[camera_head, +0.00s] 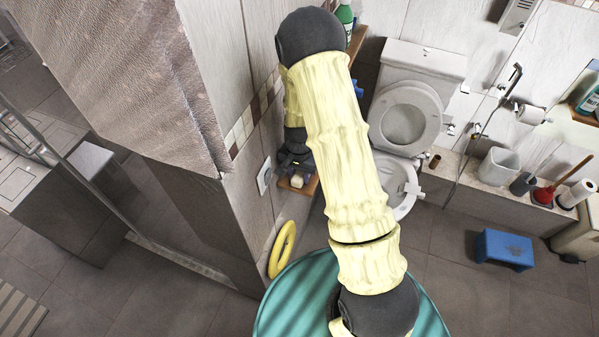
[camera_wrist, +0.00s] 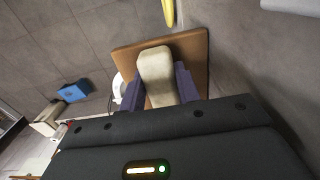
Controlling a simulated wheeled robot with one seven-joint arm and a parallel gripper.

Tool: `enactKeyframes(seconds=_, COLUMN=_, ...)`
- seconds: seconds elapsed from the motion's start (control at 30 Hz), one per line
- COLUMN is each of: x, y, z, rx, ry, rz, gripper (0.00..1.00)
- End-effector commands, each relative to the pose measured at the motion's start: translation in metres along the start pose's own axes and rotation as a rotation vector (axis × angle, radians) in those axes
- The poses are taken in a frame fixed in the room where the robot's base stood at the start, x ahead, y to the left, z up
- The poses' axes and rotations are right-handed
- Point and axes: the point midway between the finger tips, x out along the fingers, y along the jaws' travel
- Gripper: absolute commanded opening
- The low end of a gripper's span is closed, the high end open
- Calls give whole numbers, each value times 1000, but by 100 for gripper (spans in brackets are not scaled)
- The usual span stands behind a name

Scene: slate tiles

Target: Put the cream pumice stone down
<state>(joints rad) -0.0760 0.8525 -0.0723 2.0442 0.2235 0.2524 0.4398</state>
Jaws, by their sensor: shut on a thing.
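The cream pumice stone (camera_wrist: 156,68) is a pale, rounded block between the two dark purple fingers of my gripper (camera_wrist: 160,90) in the wrist view. My gripper is shut on it. Behind the stone is a brown wooden shelf (camera_wrist: 192,52); I cannot tell whether the stone touches it. In the head view, my gripper (camera_head: 293,164) is small and partly hidden by my arm, close to the wall. The stone (camera_head: 297,181) shows just below it, over the wooden shelf (camera_head: 310,187).
A yellow ring (camera_head: 282,248) is on the wall below the shelf. A white switch plate (camera_head: 264,176) is left of the shelf. The toilet (camera_head: 408,112) stands to the right. A blue stool (camera_head: 504,248) is on the floor, with open tiles around it.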

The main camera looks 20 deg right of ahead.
Motion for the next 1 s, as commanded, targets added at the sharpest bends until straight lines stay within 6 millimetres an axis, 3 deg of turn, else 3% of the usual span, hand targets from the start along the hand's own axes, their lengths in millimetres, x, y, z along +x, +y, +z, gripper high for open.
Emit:
enactKeyframes(seconds=0.37, x=9, y=1, z=0, rx=0, ry=-1, rz=1, gripper=7)
enactKeyframes(seconds=0.4, x=9, y=1, z=1, rx=0, ry=-2, rz=2, gripper=36)
enactKeyframes(seconds=0.5, x=10, y=2, z=1, rx=1, ry=-4, rz=4, gripper=54)
enactKeyframes(seconds=1.0, x=11, y=6, z=2, rx=4, ry=-10, rz=12, gripper=54)
